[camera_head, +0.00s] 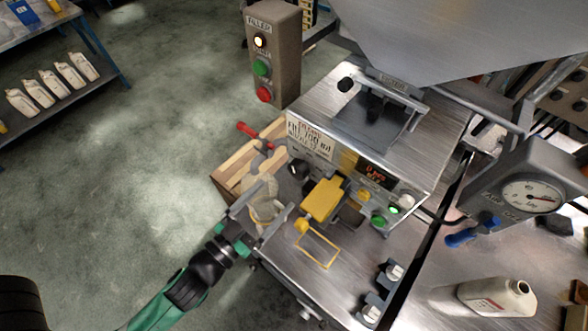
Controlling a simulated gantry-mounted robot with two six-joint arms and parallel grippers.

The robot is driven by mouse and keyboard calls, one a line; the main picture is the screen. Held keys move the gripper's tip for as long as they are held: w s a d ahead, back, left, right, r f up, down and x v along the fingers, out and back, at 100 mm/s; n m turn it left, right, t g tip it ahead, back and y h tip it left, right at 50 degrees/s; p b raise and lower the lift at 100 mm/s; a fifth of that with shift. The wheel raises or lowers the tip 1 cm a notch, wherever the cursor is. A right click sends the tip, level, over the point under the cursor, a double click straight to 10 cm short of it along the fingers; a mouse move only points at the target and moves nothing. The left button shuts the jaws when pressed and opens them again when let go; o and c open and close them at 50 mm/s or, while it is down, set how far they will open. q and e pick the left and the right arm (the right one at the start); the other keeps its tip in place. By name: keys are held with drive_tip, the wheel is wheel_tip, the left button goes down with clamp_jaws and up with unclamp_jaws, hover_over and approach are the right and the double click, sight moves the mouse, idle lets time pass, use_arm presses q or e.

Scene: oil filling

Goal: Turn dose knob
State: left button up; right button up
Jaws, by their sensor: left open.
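The filling machine (375,172) is a brushed-metal box with a front panel. A dark round knob (299,168), which looks like the dose knob, sits at the left of the panel below a white label reading about 100 ml. Its setting is too small to read. My left gripper (257,217) is open, in front of and below-left of the knob in the picture, and apart from it. A pale rounded part shows behind and between its fingers; I cannot tell exactly what it is. My right gripper is not in view.
A yellow block (324,199) sticks out right of the knob, near green buttons and a red-lit display (376,175). A control post (272,55) stands behind left. A red handle (247,129) is near a wooden crate (234,171). A white bottle (497,297) lies at right.

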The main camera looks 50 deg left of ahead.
sight(294, 173)
use_arm(q)
drive_tip(key=w, duration=0.2)
drive_tip(key=w+a+p, duration=0.1)
drive_tip(key=w, duration=0.5)
drive_tip(key=shift+w+a, duration=0.15)
drive_tip(key=shift+a, duration=0.1)
drive_tip(key=c, duration=1.4)
drive_tip(key=shift+o, duration=0.2)
drive_tip(key=shift+p, duration=0.3)
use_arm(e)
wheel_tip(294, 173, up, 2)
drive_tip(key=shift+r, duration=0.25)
